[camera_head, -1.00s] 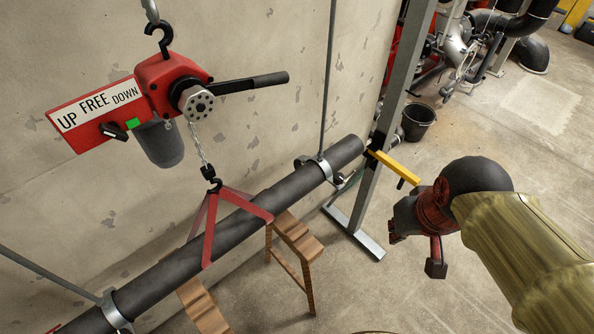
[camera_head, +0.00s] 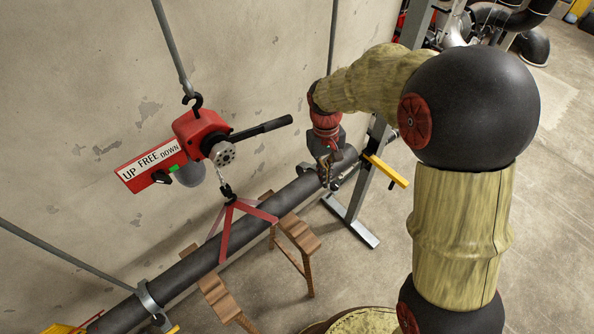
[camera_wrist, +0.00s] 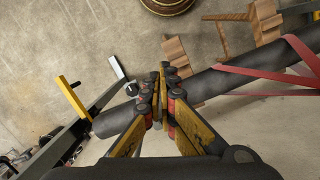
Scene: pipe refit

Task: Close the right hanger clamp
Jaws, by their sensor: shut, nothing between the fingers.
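The right hanger clamp (camera_head: 306,168) is a grey metal band around the dark pipe (camera_head: 246,221) near its right end, under a thin hanger rod. My gripper (camera_head: 327,178) is right at this clamp and hides part of it, so I cannot tell whether the band is open. In the wrist view my gripper (camera_wrist: 160,95) has its fingers together, with nothing between them, above the pipe (camera_wrist: 112,121). A small grey part (camera_wrist: 131,88) shows beside the fingertips. I cannot tell whether the fingers touch the clamp.
A red lever hoist (camera_head: 200,133) hangs left of my gripper, and its red sling (camera_head: 225,235) goes around the pipe. Wooden stands (camera_head: 299,235) are below the pipe. A steel post with a yellow bar (camera_head: 386,171) stands just right of the pipe end. The wall is close behind.

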